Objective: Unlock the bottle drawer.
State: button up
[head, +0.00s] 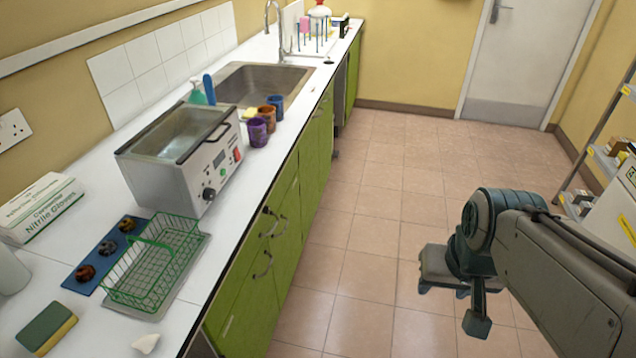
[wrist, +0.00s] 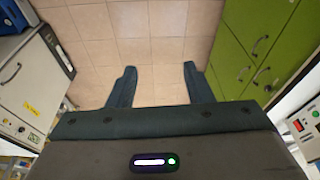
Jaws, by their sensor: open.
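Green cabinet fronts (head: 240,303) with dark curved handles run under the white counter at left of the head view. They also show at the right of the wrist view (wrist: 235,45). I cannot tell which front is the bottle drawer, and no lock or key is clear enough to identify. My gripper (head: 450,300) hangs over the open floor to the right of the cabinets, well apart from them. In the wrist view its two fingers (wrist: 159,70) are spread, with only floor tiles between them.
The counter carries a steel water bath (head: 185,165), cups, a green wire basket (head: 150,270), a glove box (head: 40,208) and a sponge (head: 46,328). A white unit (wrist: 25,95) with a yellow label stands opposite. The tiled aisle (head: 375,220) is clear.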

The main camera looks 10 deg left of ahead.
jog(key=w+a+f+m+g+y+b, duration=0.35)
jog(key=w+a+f+b, duration=0.25)
jog(key=w+a+f, duration=0.5)
jog(key=m+t+y+b, duration=0.2)
jog(key=m+y+b, duration=0.9)
jog(key=m+y, duration=0.4)
send_near(269, 210)
jog(key=shift+h, duration=0.25)
jog(key=a, duration=0.8)
jog(key=shift+w+a+r+b, duration=0.2)
jog(key=shift+w+a+b, duration=0.05)
jog(key=shift+w+b, duration=0.1)
jog(key=c, duration=1)
